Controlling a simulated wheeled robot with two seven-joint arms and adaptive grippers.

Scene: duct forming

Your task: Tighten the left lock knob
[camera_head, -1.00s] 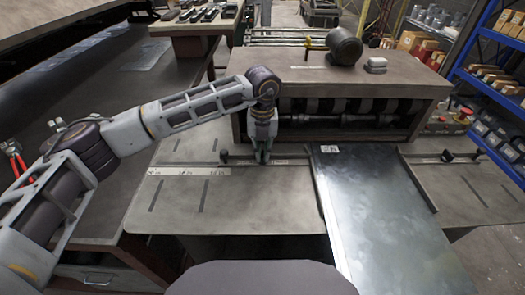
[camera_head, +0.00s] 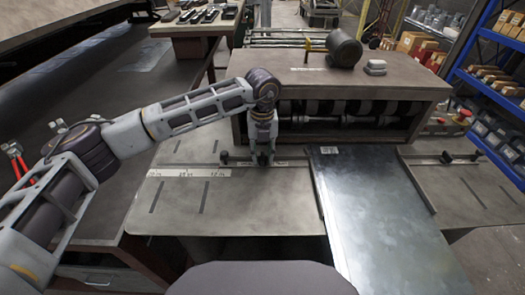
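My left gripper (camera_head: 264,157) points down over the left guide bar (camera_head: 240,162) on the grey machine table. The left lock knob is not clearly visible; the fingers cover the middle part of the bar, where the matching right bar carries its knob. The fingers are small and dark here, and I cannot tell whether they grip anything. A dark end piece (camera_head: 224,156) stands at the left end of the bar, apart from the gripper. The right lock knob (camera_head: 447,157) stands on the right guide bar. My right gripper is not in view.
A shiny metal sheet (camera_head: 380,215) lies between the two bars, just right of my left gripper. The roller housing (camera_head: 350,88) rises close behind it. A white scale strip (camera_head: 190,173) lies on the table at left. The table front is clear.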

